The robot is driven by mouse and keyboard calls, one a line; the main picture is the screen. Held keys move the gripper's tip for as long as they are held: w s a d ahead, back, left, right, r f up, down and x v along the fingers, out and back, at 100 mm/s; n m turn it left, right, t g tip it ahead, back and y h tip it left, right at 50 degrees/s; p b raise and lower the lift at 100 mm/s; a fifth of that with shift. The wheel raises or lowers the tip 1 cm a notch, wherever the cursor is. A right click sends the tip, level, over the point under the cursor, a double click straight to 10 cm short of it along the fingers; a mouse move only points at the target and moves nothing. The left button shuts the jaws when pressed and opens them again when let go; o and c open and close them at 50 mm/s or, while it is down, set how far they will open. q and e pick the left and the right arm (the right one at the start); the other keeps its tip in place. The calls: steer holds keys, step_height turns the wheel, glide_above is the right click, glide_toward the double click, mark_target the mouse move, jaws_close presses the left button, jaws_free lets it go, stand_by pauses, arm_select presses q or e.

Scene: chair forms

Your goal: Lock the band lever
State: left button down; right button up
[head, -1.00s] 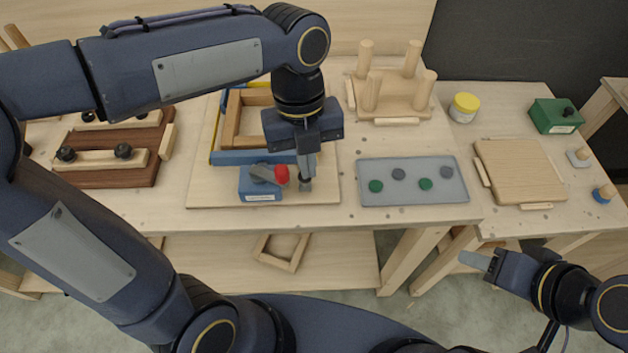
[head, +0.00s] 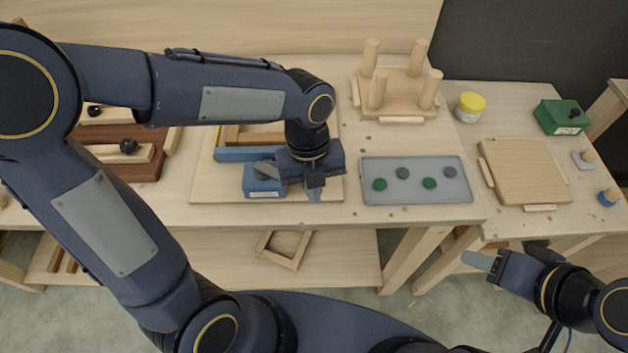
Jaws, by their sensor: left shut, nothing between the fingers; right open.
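The band lever's blue block (head: 262,184) sits on a pale wooden board (head: 215,190) on the bench, with a pale label on its front. A grey lever part (head: 266,168) shows on top of it. The lever's red knob is hidden behind my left gripper. My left gripper (head: 314,193) is shut and empty, just right of the block, pointing down near the board's front right. I cannot tell whether it touches the lever. A blue band (head: 240,154) runs behind the block along a wooden frame (head: 240,135). My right gripper (head: 479,262) is open and empty, off the bench at the lower right.
A grey tray (head: 415,196) with green and grey discs lies right of the board. Behind it stands a pegged wooden stool form (head: 398,108). A yellow-lidded jar (head: 468,108), a green box (head: 561,117) and a wooden panel (head: 525,172) are farther right.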

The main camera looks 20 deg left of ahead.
arm_select(q)
steer(key=shift+w+a+r, duration=0.15)
steer(key=shift+w+a, duration=0.15)
steer(key=shift+w, duration=0.25)
steer(key=shift+w+a+r, duration=0.15)
steer(key=shift+w+a, duration=0.15)
steer(key=shift+w, duration=0.2)
steer(key=shift+w+r+g+p, duration=0.15)
steer(key=shift+w+g+p, duration=0.15)
steer(key=shift+p, duration=0.45)
